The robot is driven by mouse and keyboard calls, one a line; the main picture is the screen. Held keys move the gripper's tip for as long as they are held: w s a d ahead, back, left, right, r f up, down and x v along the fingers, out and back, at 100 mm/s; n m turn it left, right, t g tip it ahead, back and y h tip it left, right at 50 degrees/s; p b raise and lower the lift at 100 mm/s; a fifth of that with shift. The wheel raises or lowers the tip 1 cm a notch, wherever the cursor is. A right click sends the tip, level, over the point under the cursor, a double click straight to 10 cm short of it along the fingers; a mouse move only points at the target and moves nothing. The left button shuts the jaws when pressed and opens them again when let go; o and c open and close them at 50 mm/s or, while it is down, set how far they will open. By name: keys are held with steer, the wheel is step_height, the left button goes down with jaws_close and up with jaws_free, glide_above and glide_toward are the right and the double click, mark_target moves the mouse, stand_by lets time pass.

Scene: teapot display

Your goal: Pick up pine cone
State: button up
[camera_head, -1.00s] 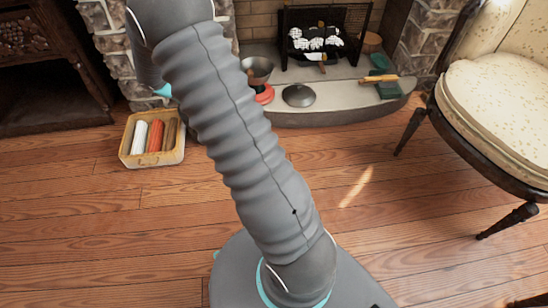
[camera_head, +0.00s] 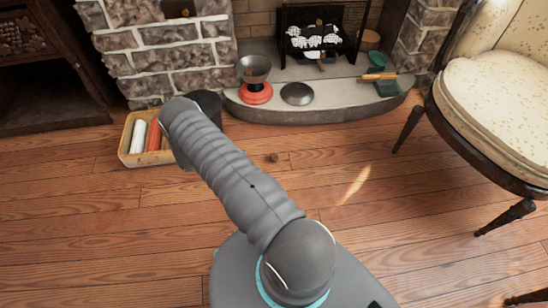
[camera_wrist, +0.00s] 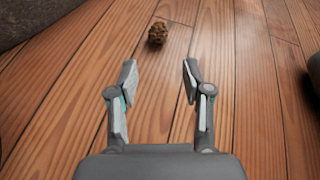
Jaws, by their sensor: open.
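A small brown pine cone (camera_wrist: 158,33) lies on the wooden floor in the wrist view, near the top middle. In the head view the pine cone (camera_head: 273,158) is a small brown lump on the bare floor, to the right of my arm. My gripper (camera_wrist: 159,75) is open and empty. The pine cone is beyond its fingertips, slightly left of the middle line between them. In the head view my arm hides the gripper.
A yellow basket (camera_head: 128,156) of rolled items stands on the floor at left, partly hidden by my arm. The stone hearth (camera_head: 330,113) holds a bowl on a red base (camera_head: 256,94) and a lid (camera_head: 297,94). A cream chair (camera_head: 495,120) stands at right. The floor around the pine cone is clear.

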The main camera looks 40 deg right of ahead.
glide_toward(271, 157)
steer(key=x, duration=0.4)
steer(key=shift+s+d, duration=0.2)
steer(key=shift+d, duration=0.15)
steer(key=shift+f+x, duration=0.15)
steer(key=shift+x, duration=1.15)
steer(key=shift+f+x, duration=0.15)
steer(key=shift+x, duration=1.2)
steer(key=shift+w+a, duration=0.1)
steer(key=shift+w, duration=0.05)
steer(key=c, duration=0.5)
